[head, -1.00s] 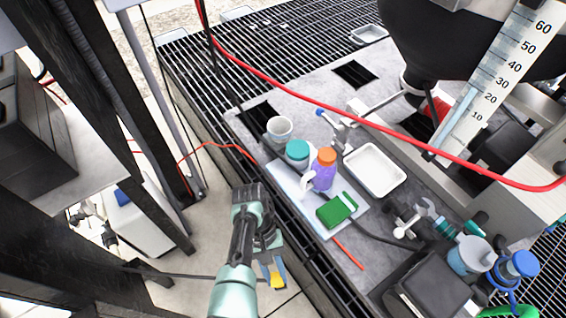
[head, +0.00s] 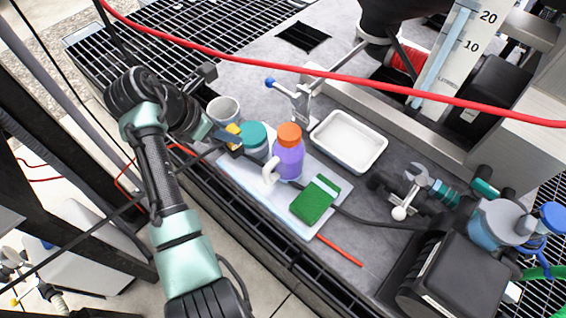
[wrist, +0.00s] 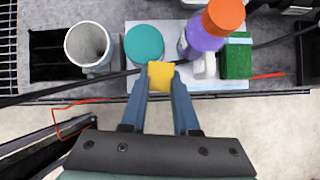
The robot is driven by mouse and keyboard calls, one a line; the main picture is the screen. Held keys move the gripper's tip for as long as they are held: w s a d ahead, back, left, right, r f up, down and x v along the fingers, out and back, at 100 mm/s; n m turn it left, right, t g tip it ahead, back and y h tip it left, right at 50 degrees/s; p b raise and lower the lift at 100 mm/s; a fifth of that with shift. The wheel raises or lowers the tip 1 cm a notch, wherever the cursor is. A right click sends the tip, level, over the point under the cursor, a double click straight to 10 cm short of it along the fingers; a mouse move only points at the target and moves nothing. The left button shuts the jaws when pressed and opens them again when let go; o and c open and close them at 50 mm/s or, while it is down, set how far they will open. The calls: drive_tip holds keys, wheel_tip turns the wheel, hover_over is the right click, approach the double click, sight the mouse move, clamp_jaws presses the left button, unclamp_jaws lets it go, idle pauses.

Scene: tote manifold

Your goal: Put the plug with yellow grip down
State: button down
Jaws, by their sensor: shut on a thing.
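The plug with yellow grip (wrist: 161,76) is held between the fingertips of my gripper (wrist: 160,92) in the wrist view. In the head view the yellow grip (head: 234,130) shows beside the teal-lidded jar (head: 253,138), with my gripper (head: 226,136) around it. A black cable runs from the plug to the left in the wrist view. The plug appears to be above the near edge of the bench; its exact height and whether it touches the jar cannot be told.
A white tray (head: 348,140) stands behind. A red hose (head: 330,76) crosses above. Bare bench lies around the red stick (head: 340,250).

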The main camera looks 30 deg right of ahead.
sight(228, 152)
drive_tip(key=shift+w+d+r+n+t, duration=0.15)
drive_tip(key=shift+w+r+n+t, duration=0.2)
drive_tip(key=shift+n, duration=0.25)
wheel_tip(228, 152, down, 10)
drive_tip(key=b, duration=0.3)
drive_tip(key=shift+w+r, duration=0.1)
drive_tip(key=shift+r, duration=0.05)
drive_tip(key=c, duration=0.7)
unclamp_jaws()
drive_tip(key=shift+o, duration=0.2)
drive_tip(key=shift+r, duration=0.25)
drive_tip(key=p+v, duration=0.3)
drive_tip(key=v, duration=0.8)
drive_tip(key=shift+r, duration=0.3)
